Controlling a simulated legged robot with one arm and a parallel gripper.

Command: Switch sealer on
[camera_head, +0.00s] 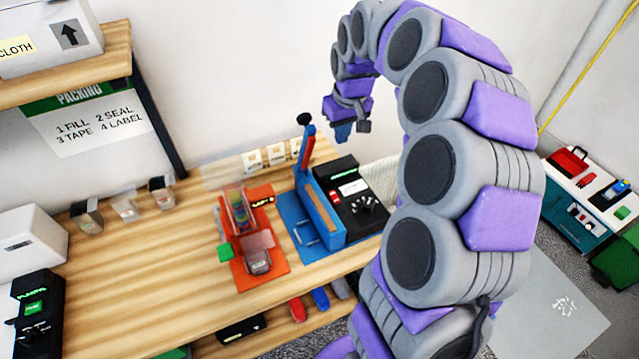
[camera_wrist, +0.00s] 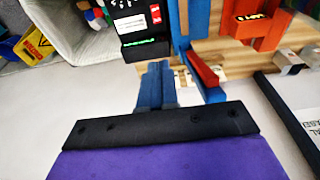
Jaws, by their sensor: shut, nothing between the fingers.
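The sealer (camera_head: 322,213) is a blue device on the wooden bench, with a raised red and blue lever (camera_head: 306,148) tipped by a black knob. Its black control box (camera_head: 350,204) stands at its right, with a green lit display, a white label and small dark controls. In the wrist view the control box (camera_wrist: 143,26) is at the top, partly cut off, and the red and blue lever (camera_wrist: 205,75) is right of my fingers. My gripper (camera_head: 342,134) is shut and empty, above and behind the control box, apart from it. The switch itself is too small to tell.
An orange device (camera_head: 258,262) stands left of the sealer. Small bins (camera_head: 124,207) and a black box with a green display (camera_head: 38,312) are farther left. A shelf (camera_head: 95,62) overhangs the upper left. A teal cabinet (camera_head: 567,218) is at the right. Bench space at left-centre is clear.

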